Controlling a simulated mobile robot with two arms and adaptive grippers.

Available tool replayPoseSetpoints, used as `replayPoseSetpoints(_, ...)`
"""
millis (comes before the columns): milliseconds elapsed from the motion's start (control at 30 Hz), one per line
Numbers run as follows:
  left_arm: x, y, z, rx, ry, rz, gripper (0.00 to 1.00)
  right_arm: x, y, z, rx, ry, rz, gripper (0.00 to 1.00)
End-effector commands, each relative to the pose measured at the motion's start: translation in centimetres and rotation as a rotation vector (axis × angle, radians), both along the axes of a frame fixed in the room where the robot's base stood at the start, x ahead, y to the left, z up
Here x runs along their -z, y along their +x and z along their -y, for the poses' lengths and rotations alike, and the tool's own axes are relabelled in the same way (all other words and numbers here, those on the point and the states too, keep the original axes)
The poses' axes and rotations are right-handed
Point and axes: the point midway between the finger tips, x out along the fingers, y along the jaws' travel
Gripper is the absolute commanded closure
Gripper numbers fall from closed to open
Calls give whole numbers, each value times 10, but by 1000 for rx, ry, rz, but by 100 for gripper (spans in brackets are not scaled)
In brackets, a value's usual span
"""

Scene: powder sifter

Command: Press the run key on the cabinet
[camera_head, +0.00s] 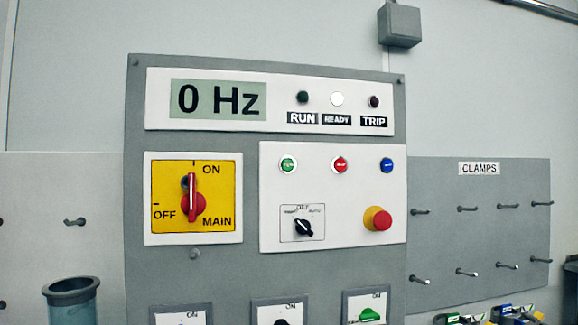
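The grey cabinet (260,279) stands in the middle of the head view, facing me. Its green run key (288,164) is at the upper left of the white control plate, left of a red key (340,164) and a blue key (386,165). The display (218,99) reads 0 Hz. The RUN lamp (303,97) looks dark green, the READY lamp (337,99) is bright white, and the TRIP lamp (374,101) is dark. The red main switch (193,198) has its handle upright, towards ON. Neither gripper is in view.
A red emergency stop (377,219) and a black selector (303,228) sit below the keys. Lower switches are cut off by the bottom edge. A clear cylinder (72,302) stands at lower left. A CLAMPS pegboard (480,220) with hooks is at right. Space before the cabinet looks clear.

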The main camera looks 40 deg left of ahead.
Motion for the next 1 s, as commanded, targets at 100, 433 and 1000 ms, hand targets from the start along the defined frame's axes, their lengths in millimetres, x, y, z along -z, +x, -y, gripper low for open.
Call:
replayPoseSetpoints(100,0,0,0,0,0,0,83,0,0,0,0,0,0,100)
replayPoseSetpoints(433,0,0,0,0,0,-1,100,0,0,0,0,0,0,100)
replayPoseSetpoints(1000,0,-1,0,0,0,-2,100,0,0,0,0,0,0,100)
